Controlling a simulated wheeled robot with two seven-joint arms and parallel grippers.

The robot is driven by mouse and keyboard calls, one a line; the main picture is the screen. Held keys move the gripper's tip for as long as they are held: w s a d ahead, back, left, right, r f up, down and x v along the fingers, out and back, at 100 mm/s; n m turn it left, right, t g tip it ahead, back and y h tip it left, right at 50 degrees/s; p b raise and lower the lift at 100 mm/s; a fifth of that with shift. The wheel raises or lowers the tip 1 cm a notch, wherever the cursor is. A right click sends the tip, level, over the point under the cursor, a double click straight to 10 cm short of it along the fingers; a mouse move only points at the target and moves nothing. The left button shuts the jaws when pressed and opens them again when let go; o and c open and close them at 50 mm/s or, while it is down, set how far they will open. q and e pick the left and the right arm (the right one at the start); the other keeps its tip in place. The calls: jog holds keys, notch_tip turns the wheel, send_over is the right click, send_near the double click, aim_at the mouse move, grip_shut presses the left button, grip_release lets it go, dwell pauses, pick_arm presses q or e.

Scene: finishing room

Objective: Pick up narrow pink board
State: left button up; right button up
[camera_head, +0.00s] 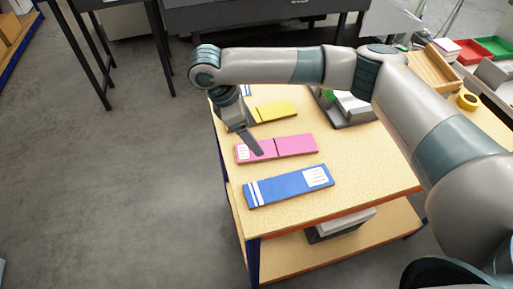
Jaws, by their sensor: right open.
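The narrow pink board (297,144) lies flat on the wooden table top, with a white label at its left end and a dark line across it. My right gripper (257,149) points down over the left half of the pink board and hides a small part of it. Its jaws are open; I cannot tell whether the fingertips touch the board. My left gripper is not in view.
A blue board (288,186) with white stripes lies in front of the pink one, and a yellow board (275,111) lies behind it. A tape roll (467,100) and red tray (473,52) are at the far right.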

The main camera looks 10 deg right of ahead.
aim_at(264, 148)
jog(key=shift+d+f, duration=0.15)
jog(key=shift+f, duration=0.25)
jog(key=shift+s+d+f+p, duration=0.1)
jog(key=shift+d+f+p, duration=0.2)
jog(key=shift+f+p, duration=0.25)
jog(key=p+x, duration=0.1)
jog(key=x, duration=0.1)
jog(key=shift+d+f+p, duration=0.3)
jog(key=shift+d+p, duration=0.05)
jog(key=shift+d+f, duration=0.1)
jog(key=shift+f, duration=0.45)
jog(key=c, duration=1.2)
